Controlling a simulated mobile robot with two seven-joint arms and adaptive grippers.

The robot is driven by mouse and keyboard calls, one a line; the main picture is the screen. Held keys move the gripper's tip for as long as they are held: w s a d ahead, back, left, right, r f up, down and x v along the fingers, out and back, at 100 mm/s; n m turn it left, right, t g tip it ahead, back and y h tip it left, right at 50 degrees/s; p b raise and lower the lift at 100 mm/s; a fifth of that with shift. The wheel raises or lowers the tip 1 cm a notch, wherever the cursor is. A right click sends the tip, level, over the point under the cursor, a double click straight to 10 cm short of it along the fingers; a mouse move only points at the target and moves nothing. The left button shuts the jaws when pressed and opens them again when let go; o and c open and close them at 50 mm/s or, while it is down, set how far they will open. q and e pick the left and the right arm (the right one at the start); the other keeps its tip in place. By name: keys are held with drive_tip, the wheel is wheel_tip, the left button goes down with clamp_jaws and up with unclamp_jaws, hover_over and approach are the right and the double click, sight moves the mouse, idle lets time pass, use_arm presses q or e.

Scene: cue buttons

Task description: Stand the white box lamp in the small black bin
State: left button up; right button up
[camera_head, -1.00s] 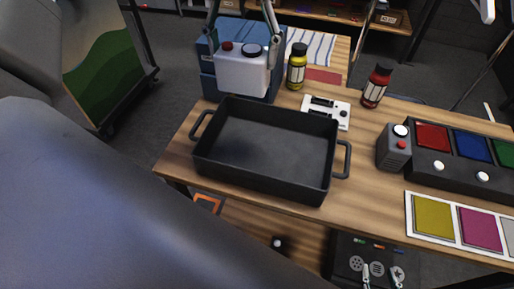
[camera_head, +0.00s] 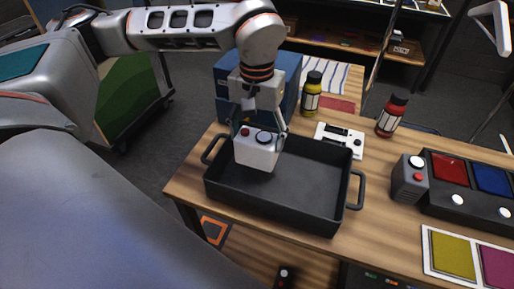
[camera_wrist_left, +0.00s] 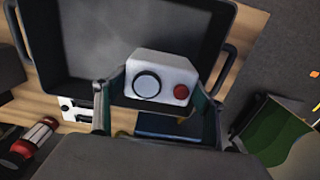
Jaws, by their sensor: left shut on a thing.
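The lamp is upright over the back left part of the black bin (camera_head: 310,190), a shallow tray with two side handles. Its lower end overlaps the bin's inside; I cannot tell whether it touches the floor. The bin looks otherwise empty. My right gripper is not in view.
A blue box (camera_head: 290,75) stands behind the bin. A yellow bottle (camera_head: 312,92), a red bottle (camera_head: 391,116) and a white device (camera_head: 340,140) stand at the back. A grey button box (camera_head: 409,178) and colour panels (camera_head: 451,255) lie at right.

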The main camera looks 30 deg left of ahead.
use_arm(q)
drive_tip(key=shift+f, duration=2)
drive_tip(key=shift+f, duration=0.1)
drive_tip(key=o, duration=1.6)
drive_tip(key=shift+f, duration=0.1)
drive_tip(key=shift+c, duration=0.2)
wheel_tip(320, 180, up, 12)
drive_tip(key=shift+r, duration=0.2)
